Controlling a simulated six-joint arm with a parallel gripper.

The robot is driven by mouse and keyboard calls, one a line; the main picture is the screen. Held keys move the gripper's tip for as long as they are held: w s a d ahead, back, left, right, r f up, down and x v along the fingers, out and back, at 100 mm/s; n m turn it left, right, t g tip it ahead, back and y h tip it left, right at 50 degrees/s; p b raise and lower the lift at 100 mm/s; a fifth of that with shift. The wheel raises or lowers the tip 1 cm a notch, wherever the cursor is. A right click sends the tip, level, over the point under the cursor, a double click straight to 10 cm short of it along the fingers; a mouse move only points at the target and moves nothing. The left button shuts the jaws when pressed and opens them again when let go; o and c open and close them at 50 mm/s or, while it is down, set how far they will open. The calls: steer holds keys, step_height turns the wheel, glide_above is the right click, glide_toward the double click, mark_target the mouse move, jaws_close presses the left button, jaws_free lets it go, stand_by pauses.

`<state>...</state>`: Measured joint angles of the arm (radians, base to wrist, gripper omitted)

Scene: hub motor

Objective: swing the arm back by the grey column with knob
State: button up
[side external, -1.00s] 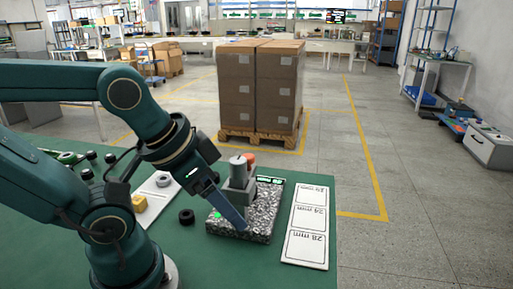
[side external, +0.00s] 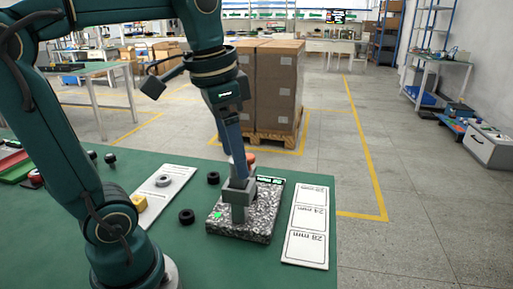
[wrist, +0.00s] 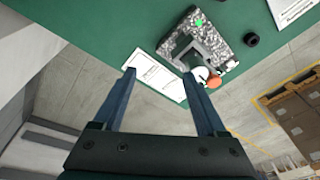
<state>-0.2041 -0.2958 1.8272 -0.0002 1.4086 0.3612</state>
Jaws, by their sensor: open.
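The grey column (side external: 239,205) stands upright on a speckled granite base (side external: 262,225) on the green table. An orange knob or cap (side external: 250,158) shows behind my fingers. In the wrist view the column (wrist: 187,52) has a silver round top (wrist: 202,74) beside the orange part (wrist: 215,82). My gripper (side external: 238,180) points down at the column's top in the side view. In the wrist view my gripper (wrist: 160,76) is open, with nothing between its fingers, and its right finger is close to the silver top. I cannot tell whether they touch.
A white card with size labels (side external: 307,225) lies right of the base. Black rings (side external: 187,216) and a white plate (side external: 172,182) with a grey ring and a yellow block lie to the left. Boxes on a pallet (side external: 275,90) stand beyond the table.

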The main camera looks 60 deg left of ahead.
steer(key=n+g, duration=0.1)
steer(key=g, duration=0.1)
glide_above(239, 191)
steer(key=shift+w+a+f, duration=0.35)
steer(key=shift+a+f+n, duration=0.25)
steer(key=shift+n, duration=0.05)
steer(key=shift+a+f, duration=0.15)
steer(key=shift+f, duration=2.55)
jaws_close()
steer(key=shift+r, duration=0.1)
